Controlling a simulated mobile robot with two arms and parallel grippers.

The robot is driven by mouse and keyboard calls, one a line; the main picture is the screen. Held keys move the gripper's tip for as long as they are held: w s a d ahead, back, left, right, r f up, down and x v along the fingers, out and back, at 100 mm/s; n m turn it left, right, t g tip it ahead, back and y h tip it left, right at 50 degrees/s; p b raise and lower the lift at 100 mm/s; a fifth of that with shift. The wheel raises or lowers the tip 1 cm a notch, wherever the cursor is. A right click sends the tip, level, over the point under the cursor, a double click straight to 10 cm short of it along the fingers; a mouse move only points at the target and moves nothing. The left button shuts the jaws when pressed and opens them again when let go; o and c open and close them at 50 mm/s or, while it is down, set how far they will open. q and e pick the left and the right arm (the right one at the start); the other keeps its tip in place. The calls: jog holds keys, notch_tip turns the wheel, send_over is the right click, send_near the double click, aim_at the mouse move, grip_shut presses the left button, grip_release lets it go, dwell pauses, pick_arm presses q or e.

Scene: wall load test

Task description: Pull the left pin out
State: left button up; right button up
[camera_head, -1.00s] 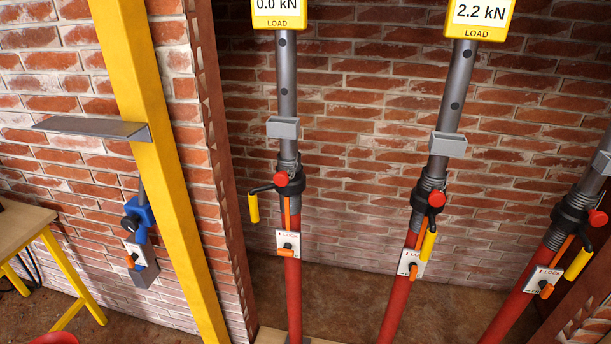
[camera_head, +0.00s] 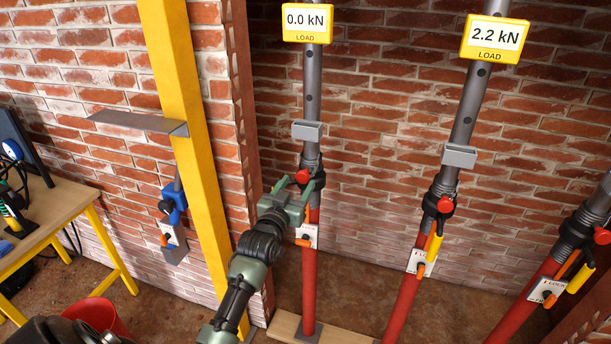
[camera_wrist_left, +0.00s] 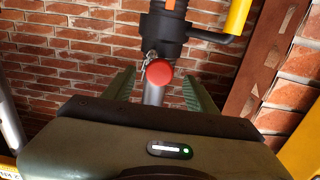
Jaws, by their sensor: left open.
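The left pin's round red head (camera_head: 303,176) sits at the collar of the left prop (camera_head: 309,270), whose display reads 0.0 kN. My left gripper (camera_head: 301,183) is at this collar, open. The left wrist view shows the red pin head (camera_wrist_left: 160,72) between the two green fingers of the gripper (camera_wrist_left: 158,88), with gaps on both sides. A small chain or clip shows beside the pin head. The pin's shaft is hidden behind its head. My right gripper is not in view.
The middle prop (camera_head: 404,300) reads 2.2 kN and has its own red pin (camera_head: 445,205). Another prop (camera_head: 530,300) leans at the right. A yellow post (camera_head: 190,110) with a grey shelf (camera_head: 140,122) stands left. A table (camera_head: 60,220) and red bucket (camera_head: 97,315) are lower left.

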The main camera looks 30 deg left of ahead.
aim_at(302, 179)
pick_arm(q)
jog(key=shift+p+x, duration=0.35)
jog(key=shift+x, duration=1.9)
jog(key=shift+d, duration=0.1)
grip_shut()
